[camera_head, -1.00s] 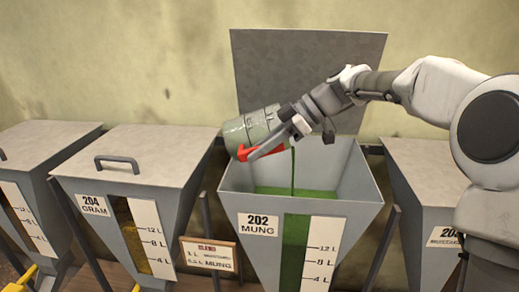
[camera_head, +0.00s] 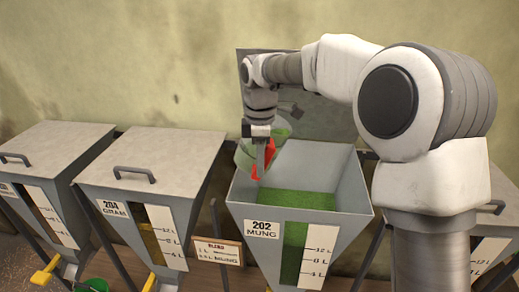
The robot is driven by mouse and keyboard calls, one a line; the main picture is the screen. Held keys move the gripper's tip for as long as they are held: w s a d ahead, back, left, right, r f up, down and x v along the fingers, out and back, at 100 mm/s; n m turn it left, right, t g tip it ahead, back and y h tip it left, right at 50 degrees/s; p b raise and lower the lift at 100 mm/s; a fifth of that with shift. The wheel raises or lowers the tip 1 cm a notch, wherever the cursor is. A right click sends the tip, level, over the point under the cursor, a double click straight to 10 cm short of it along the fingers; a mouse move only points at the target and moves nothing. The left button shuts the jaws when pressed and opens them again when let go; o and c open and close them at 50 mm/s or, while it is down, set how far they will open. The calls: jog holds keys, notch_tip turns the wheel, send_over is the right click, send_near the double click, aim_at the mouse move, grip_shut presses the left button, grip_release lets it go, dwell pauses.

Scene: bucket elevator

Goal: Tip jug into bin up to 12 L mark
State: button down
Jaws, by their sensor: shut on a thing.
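The jug (camera_head: 276,132), clear with green showing through it, hangs above the left rear of the open bin 202 MUNG (camera_head: 240,194). My gripper (camera_head: 258,168) points down and is shut on the jug's red handle (camera_head: 269,152). The gripper hides part of the jug, so its exact tilt is hard to tell. No falling stream shows. Green mung (camera_head: 300,199) lies inside the bin. The bin's front window (camera_head: 295,255) looks green over most of its height, beside a scale (camera_head: 320,252) marked 12, 8 and 4 L. The exact level against 12 is hard to read.
Bin 204 GRAM (camera_head: 150,165) stands closed at left, with another closed bin (camera_head: 50,150) beyond it. A blend sign (camera_head: 218,251) stands between bins 204 and 202. The open lid (camera_head: 315,115) rises behind bin 202. A green bucket (camera_head: 92,285) sits low at left.

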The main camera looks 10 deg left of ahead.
jog(key=shift+a+f+h+p, duration=0.15)
jog(key=shift+h+p, duration=0.35)
jog(key=shift+h, duration=0.5)
jog(key=shift+d+f+t+h, duration=0.15)
jog(key=shift+f+h, duration=0.2)
jog(key=shift+h, duration=0.25)
jog(key=shift+d+f+t+h, duration=0.15)
jog(key=shift+f+h, duration=0.15)
jog(key=shift+h, duration=0.3)
jog(key=shift+r, duration=2.05)
